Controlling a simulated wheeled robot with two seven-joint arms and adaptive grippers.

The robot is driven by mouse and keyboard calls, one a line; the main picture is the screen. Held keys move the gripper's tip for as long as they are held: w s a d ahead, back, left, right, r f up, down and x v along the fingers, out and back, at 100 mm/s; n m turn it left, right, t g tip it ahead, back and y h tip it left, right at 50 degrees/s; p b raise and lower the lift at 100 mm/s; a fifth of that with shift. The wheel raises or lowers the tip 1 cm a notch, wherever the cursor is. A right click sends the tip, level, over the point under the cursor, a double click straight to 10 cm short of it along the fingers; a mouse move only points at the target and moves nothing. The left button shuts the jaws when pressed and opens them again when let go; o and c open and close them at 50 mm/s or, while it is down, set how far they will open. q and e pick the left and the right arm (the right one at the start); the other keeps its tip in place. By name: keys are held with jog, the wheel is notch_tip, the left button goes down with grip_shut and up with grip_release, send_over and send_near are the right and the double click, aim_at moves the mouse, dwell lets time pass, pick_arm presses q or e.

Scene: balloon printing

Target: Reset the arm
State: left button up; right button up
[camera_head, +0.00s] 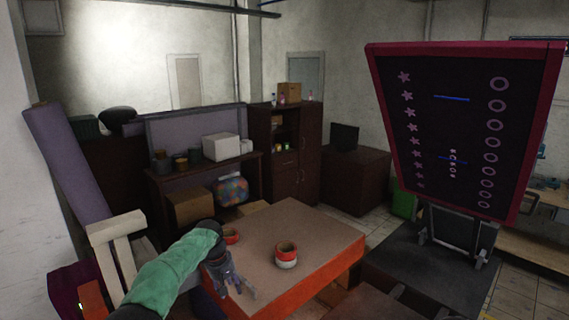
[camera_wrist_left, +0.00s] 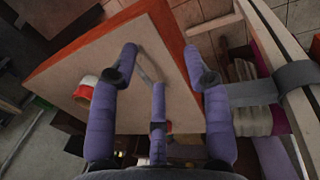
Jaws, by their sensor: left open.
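My left arm, in a green sleeve, reaches in from the lower left in the head view. Its gripper (camera_head: 234,282) is at the near left part of the orange-edged table (camera_head: 310,228). In the left wrist view its purple fingers (camera_wrist_left: 160,75) are spread apart with nothing gripped between them. A red and white ring-shaped item (camera_head: 286,255) sits on the table, to the right of the gripper and apart from it. A second red item (camera_head: 231,236) is at the table's left edge, partly hidden by my arm. My right gripper is not in view.
A dark board with a pink frame (camera_head: 462,130) stands at the right. A pale wooden chair-like frame (camera_head: 116,238) is close to my left arm. A shelf with a white box (camera_head: 221,147) and a dark cabinet (camera_head: 284,165) stand behind. The table's back right is clear.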

pick_arm(q)
jog(key=s+d+f+m+b, duration=0.1)
jog(key=s+d+f+b, duration=0.15)
jog(key=f, duration=0.85)
jog(key=s+d+f+m+h+b, duration=0.1)
jog(key=s+f+b, duration=0.25)
jog(key=f, duration=0.65)
jog(key=s+d+f+m+b, duration=0.15)
jog(key=s+f, duration=0.25)
jog(key=f, duration=0.7)
jog(key=s+d+f+m+b, duration=0.1)
jog(key=s+f+b, duration=0.2)
jog(key=s+f, duration=0.3)
jog(key=s+f+b, duration=0.4)
jog(key=s+f, duration=0.2)
jog(key=s, duration=0.8)
jog(key=s+d+f+m+g+h+b, duration=0.1)
jog(key=s+f+b, duration=0.2)
jog(key=s+f, duration=0.4)
jog(key=shift+s+d+m, duration=0.35)
jog(key=shift+s, duration=1.65)
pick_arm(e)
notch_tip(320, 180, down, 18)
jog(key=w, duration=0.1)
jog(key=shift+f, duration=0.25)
